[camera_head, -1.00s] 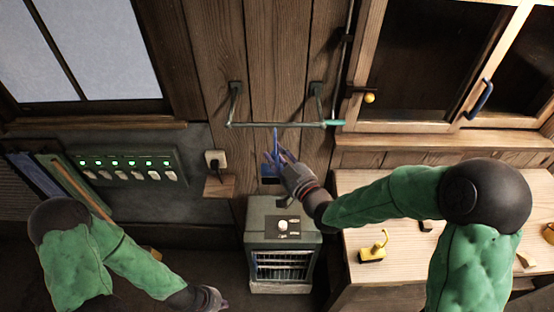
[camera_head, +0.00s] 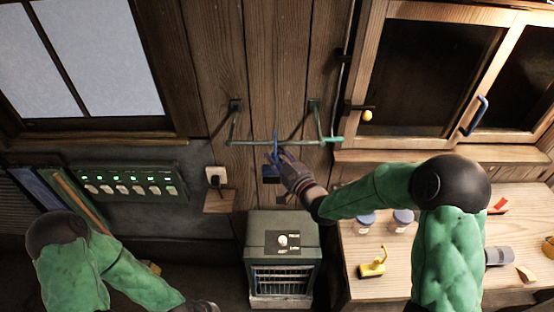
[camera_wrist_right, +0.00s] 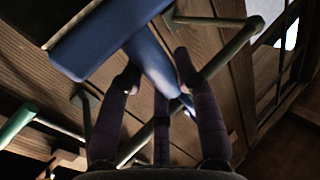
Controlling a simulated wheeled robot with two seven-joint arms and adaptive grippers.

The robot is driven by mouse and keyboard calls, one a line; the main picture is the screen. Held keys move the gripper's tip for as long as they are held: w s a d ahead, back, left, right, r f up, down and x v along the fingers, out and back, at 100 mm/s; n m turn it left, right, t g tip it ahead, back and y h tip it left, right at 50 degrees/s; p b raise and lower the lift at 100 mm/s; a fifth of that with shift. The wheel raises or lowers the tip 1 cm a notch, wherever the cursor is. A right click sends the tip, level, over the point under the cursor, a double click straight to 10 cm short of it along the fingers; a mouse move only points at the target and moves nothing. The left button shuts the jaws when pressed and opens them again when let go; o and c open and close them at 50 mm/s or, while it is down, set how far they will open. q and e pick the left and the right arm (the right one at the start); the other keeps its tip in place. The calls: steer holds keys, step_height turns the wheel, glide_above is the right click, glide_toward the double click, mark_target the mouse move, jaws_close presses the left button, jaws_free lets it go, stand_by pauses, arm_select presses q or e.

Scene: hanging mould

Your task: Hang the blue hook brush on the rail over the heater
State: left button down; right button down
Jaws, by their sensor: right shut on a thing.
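The blue hook brush (camera_head: 276,148) is held in my right gripper (camera_head: 282,160), in front of the wooden wall. Its thin upper end rises a little above the line of the rail (camera_head: 300,142); I cannot tell whether it touches or hooks over it. In the right wrist view the brush's blue body (camera_wrist_right: 110,38) lies across the fingers of my right gripper (camera_wrist_right: 158,75), which are shut on it. The heater (camera_head: 282,255) stands below the rail. My left gripper (camera_head: 202,306) is at the bottom edge, mostly cut off.
Two wall brackets (camera_head: 235,106) carry the rail, which has a green right end. A workbench (camera_head: 430,240) with jars and a yellow item (camera_head: 372,263) stands right. A cabinet hangs above it.

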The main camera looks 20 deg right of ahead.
steer(key=shift+w+d, duration=0.2)
steer(key=shift+w, duration=0.4)
steer(key=shift+f+b, duration=1.3)
steer(key=c, duration=0.8)
jaws_free()
